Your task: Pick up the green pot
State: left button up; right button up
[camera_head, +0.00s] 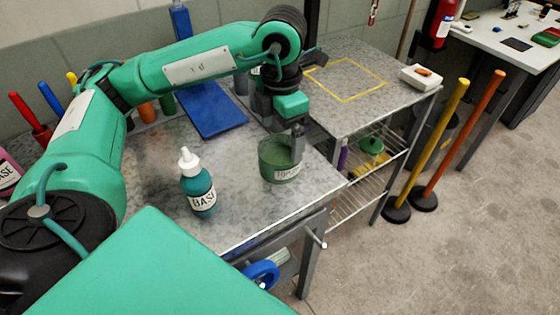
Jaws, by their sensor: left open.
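The green pot (277,163) stands upright near the right edge of the grey metal table (240,213). It has an open top and a white label on its front. My left gripper (296,145) comes down from above at the pot's right side. A grey finger overlaps the pot's right rim and wall. The other finger is hard to make out, and I cannot tell whether either one touches the pot. The jaws are open. My right gripper is not in view.
A teal BASE bottle (198,186) stands left of the pot. A blue tray (212,113) lies behind. A second table with a yellow outlined square (345,96) and a white box (420,78) stands right. Yellow (432,140) and orange (465,133) posts stand on the floor.

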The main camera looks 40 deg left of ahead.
aim_at(280, 156)
pick_arm(q)
notch_tip(280, 156, down, 3)
jog(key=shift+f, duration=0.15)
notch_tip(280, 156, down, 4)
jog(key=shift+a+f, duration=0.1)
jog(key=shift+c, duration=0.4)
jog(key=c, duration=1.1)
jog(key=shift+c, duration=1)
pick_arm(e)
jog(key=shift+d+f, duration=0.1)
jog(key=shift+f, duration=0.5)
